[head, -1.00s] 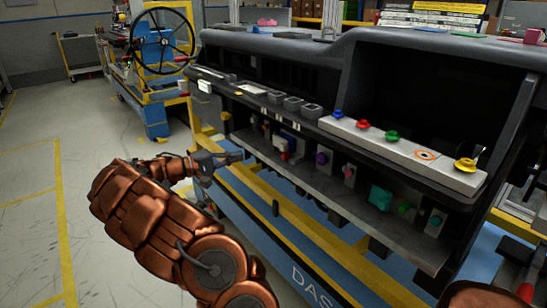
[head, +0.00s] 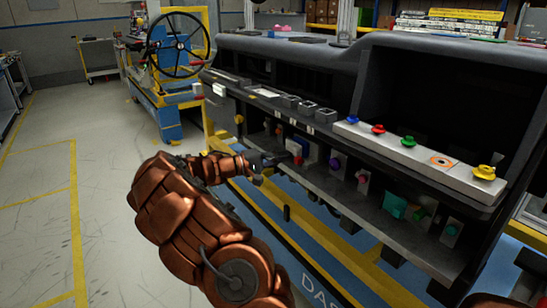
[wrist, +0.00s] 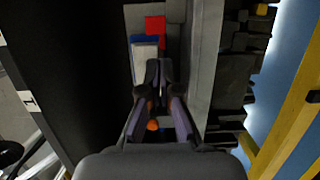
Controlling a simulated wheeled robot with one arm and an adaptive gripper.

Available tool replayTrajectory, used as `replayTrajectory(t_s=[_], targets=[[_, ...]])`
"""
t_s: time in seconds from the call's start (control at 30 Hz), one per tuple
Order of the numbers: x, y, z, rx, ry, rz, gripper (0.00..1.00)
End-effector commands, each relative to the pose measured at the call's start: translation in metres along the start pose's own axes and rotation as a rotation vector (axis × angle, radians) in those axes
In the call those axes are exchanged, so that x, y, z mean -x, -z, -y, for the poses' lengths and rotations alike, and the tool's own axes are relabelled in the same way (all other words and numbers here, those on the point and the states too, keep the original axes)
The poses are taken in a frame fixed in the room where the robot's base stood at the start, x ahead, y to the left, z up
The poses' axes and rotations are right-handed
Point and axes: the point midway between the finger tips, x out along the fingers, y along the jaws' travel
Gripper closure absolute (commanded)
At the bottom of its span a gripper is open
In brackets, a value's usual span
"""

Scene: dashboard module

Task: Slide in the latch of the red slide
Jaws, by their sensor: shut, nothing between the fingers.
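A small red part, likely the red slide (wrist: 155,27), shows ahead of my fingertips in the wrist view. Beside it and nearer is a white block with a blue end (wrist: 145,52). In the head view a small red piece (head: 297,158) sits on the lower shelf, just right of my gripper (head: 284,157). My gripper (wrist: 153,72) is shut and empty, pointing at these parts with its tips close to the white block. I cannot tell whether the tips touch anything. The latch itself is too small and dark to make out.
The dashboard's lower shelf holds a purple knob (head: 335,165), a pink knob (head: 362,178) and a teal block (head: 395,205) further right. The button panel (head: 420,157) overhangs this shelf. An orange round piece (wrist: 153,125) shows between my fingers' bases. The floor on the left is clear.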

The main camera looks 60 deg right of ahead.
Motion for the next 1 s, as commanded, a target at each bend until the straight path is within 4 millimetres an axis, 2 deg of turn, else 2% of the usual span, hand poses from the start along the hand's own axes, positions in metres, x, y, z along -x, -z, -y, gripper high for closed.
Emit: replayTrajectory(t_s=[0.3, 0.77, 1.0], targets=[[-0.004, -0.019, 0.0, 0.0, -0.002, 0.002, 1.0], [-0.005, -0.021, 0.0, -0.001, 0.0, 0.001, 1.0], [-0.007, -0.032, 0.002, -0.001, 0.0, -0.001, 1.0]])
